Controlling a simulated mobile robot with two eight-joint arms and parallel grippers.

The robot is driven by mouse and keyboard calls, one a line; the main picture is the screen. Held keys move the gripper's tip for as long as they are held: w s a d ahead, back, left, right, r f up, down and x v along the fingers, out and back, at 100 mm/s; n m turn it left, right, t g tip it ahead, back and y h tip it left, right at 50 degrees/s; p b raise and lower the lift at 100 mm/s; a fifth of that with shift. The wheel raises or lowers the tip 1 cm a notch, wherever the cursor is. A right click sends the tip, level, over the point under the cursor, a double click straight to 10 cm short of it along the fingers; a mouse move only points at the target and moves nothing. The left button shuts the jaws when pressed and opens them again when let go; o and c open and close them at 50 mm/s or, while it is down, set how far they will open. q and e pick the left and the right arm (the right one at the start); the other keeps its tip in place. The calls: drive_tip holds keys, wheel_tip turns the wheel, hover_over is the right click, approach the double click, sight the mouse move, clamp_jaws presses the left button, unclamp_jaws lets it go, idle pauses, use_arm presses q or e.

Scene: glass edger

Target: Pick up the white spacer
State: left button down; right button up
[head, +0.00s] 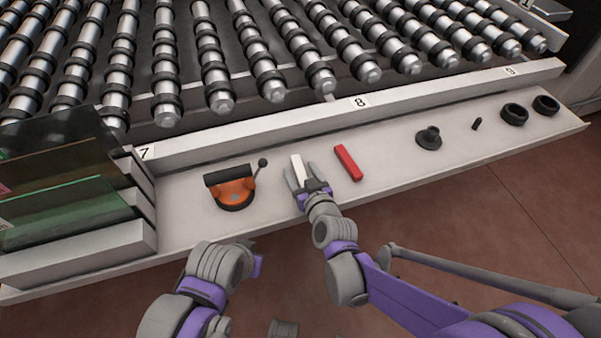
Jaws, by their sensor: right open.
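The white spacer (299,167) is a small pale block lying on the light ledge in front of the rollers. My right gripper (300,174) is open at the spacer, with a grey finger on either side of it. The near end of the spacer is hidden by the gripper, and I cannot tell whether the fingers touch it. My left arm's links show at the lower left, but its gripper fingers do not show.
A red block (348,163) lies just right of my right gripper. An orange and black handled tool (232,188) lies to the left. Glass panes (65,210) stand in a rack at far left. A dark flanged part (428,138) and black rings (514,115) are farther right on the ledge (390,150).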

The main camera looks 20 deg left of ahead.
drive_tip(key=shift+w, duration=0.1)
clamp_jaws()
idle(0.3)
